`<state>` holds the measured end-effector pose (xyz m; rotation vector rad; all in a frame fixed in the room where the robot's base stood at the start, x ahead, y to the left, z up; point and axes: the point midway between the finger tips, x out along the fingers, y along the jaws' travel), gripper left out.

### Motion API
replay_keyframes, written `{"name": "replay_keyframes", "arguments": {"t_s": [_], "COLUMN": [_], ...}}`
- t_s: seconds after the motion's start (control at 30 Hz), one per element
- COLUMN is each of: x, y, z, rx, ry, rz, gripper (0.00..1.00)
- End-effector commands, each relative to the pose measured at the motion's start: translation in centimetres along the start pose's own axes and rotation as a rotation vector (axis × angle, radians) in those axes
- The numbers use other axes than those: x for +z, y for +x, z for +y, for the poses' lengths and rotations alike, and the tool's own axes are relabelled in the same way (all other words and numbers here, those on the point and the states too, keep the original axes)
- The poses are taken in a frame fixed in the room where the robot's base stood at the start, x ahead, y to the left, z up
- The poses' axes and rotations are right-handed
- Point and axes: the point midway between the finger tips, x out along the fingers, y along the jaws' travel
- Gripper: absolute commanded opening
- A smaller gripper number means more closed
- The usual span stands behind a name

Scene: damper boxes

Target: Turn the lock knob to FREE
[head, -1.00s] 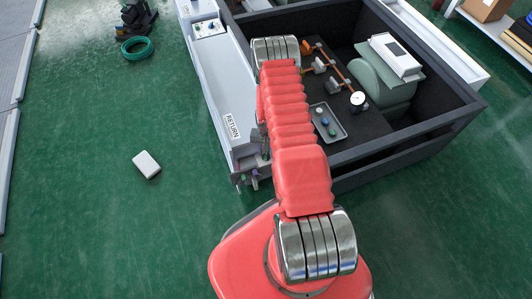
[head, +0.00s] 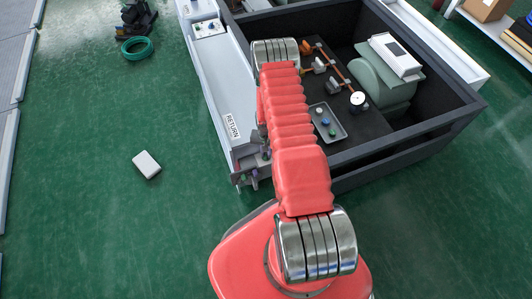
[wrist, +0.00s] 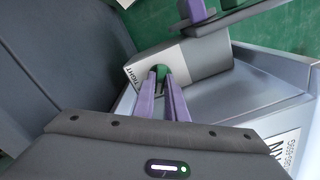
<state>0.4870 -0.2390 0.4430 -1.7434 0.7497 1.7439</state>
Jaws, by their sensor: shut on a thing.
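In the wrist view, a small green knob (wrist: 160,70) sits on a grey block (wrist: 205,62) with a white band that reads TIGHT. My gripper (wrist: 161,76) reaches it with two purple fingers, which are shut on the knob from either side and hide part of it. No FREE mark is readable. In the head view my arm hides most of the gripper; small purple and green parts show at the near end of the pale duct (head: 222,110), which carries a RETURN label.
A dark walled box (head: 450,120) right of the duct holds a tray (head: 338,134), a gauge (head: 358,99) and copper pipes. In the wrist view, a purple piece (wrist: 196,10) and dark bar stand just beyond the block. A white box (head: 146,165) lies on open green floor.

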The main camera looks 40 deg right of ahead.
Motion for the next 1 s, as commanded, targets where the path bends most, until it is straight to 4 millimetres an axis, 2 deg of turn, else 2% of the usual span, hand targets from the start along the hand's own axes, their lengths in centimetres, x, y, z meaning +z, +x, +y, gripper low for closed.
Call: {"name": "replay_keyframes", "arguments": {"t_s": [0.43,0.7,0.73,1.0], "x": [0.00,0.00,0.01,0.00], "y": [0.00,0.01,0.01,0.01], "z": [-0.01,-0.03,-0.03,-0.03], "rx": [-0.001,-0.001,-0.001,-0.001], "ry": [0.106,0.110,0.110,0.109], "rz": [-0.001,-0.001,-0.001,-0.001], "gripper": [0.00,0.00,0.14,0.30]}}
